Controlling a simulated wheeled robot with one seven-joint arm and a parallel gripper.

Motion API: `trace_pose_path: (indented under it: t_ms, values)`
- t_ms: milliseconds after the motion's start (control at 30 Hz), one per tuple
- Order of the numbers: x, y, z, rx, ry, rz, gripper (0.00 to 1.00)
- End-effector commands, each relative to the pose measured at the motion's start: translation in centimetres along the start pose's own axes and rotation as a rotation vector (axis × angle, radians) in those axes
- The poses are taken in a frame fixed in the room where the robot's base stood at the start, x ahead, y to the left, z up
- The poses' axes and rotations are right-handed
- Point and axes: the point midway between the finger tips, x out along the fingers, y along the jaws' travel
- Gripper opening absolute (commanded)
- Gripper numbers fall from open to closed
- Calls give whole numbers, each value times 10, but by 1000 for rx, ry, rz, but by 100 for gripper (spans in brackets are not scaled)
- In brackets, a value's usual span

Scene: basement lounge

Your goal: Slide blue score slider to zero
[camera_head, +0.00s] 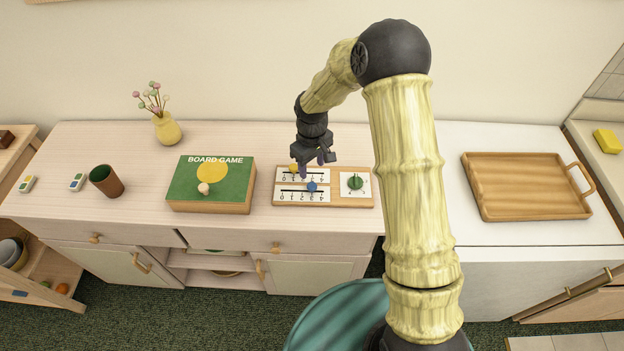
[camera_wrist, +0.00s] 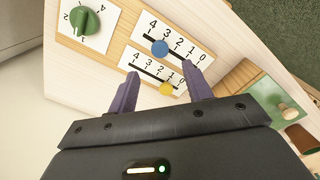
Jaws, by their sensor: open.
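A wooden score board (camera_head: 339,201) lies on the cabinet top with two numbered sliders. The blue score slider (camera_head: 311,187) is a round knob on the front track, near the 3. It also shows in the wrist view (camera_wrist: 159,47), on the track farther from my gripper. The yellow slider (camera_wrist: 166,89) sits near the 1 on the other track, closer to my fingers. My gripper (camera_head: 316,166) is over the board's back edge, pointing down. In the wrist view its two purple fingers (camera_wrist: 163,73) are apart with nothing held. The blue knob is beyond the fingertips.
A green dial (camera_head: 355,182) is on the board's right side. A board game box (camera_head: 202,207) with a small pawn on top lies to the left. A brown cup (camera_head: 106,181) and a yellow vase (camera_head: 167,129) stand farther left. A wooden tray (camera_head: 523,210) is on the right.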

Motion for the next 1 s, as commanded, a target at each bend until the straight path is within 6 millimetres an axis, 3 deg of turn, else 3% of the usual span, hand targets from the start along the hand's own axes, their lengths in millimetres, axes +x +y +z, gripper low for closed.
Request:
trace_pose_path:
  t_ms: [400, 600, 833, 867, 1000]
  values:
    - [67, 0, 0, 0, -2, -1, 50]
    - [80, 0, 0, 1, 0, 0, 50]
    - [81, 0, 0, 1, 0, 1, 50]
    - [81, 0, 0, 1, 0, 1, 48]
    - [81, 0, 0, 1, 0, 1, 21]
